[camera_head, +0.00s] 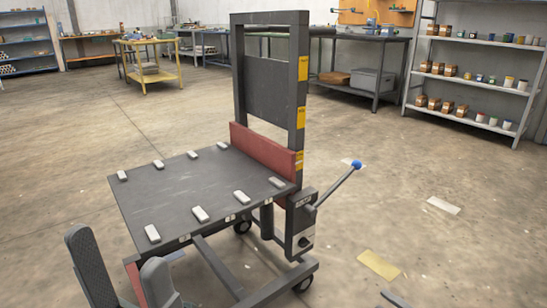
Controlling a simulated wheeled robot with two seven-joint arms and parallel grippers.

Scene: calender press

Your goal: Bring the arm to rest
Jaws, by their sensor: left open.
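My left gripper (117,250) is at the lower left, its two dark grey fingers pointing up and standing well apart. Nothing shows between them. They are in front of the near left corner of a dark flat table (185,190) on a wheeled frame, and overlap it in the picture; I cannot tell whether they touch it. A lever (335,190) with a blue knob (357,164) slants up to the right from a grey box (300,225) at the table's right side. My right gripper is not clearly seen.
Several pale blocks (201,214) line the table's edges. A dark upright frame (302,75) and a red bar (262,150) stand behind it. A yellow sheet (379,265) and a white sheet (443,205) lie on open floor. Shelves (470,80) and benches are farther back.

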